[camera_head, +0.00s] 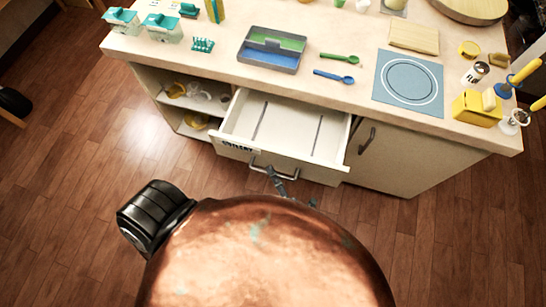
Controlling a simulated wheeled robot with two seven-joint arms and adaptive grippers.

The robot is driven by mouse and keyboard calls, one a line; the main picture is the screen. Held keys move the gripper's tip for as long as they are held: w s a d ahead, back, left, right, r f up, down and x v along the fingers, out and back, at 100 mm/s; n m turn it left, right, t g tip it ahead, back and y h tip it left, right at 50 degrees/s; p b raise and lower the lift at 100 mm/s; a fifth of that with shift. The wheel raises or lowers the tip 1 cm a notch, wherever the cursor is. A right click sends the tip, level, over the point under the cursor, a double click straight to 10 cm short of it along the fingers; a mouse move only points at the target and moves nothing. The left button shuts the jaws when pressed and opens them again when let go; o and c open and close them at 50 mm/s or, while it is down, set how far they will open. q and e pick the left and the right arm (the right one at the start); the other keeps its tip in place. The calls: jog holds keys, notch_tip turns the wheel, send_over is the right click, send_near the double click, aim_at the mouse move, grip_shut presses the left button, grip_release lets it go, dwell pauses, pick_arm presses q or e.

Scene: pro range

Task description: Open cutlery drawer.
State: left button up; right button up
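The cutlery drawer (287,118) is pulled well out from the front of the kitchen counter. It is white inside, with thin dark dividers and no cutlery visible in it. Its front carries a label (238,148) at the left and a grey bar handle (262,170). My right gripper (275,175) is small and grey in view, at the handle, where it overlaps the bar. Its fingers are too small to tell whether they are closed around the bar. The rest of the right arm is hidden. My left gripper is not in view.
On the counter (215,72) lie a divided grey tray (270,63), a green spoon (339,57), a blue spoon (334,77) and a blue mat (388,92). Open shelves are left of the drawer; a closed cabinet door (395,158) is right.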

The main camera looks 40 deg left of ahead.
jog(key=o, duration=0.4)
jog(key=shift+d, duration=0.1)
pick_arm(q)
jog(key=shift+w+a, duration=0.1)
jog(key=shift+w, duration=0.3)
pick_arm(e)
jog(key=v, duration=1.1)
jog(key=shift+s+d, duration=0.2)
jog(key=shift+d, duration=0.15)
jog(key=shift+f, duration=0.1)
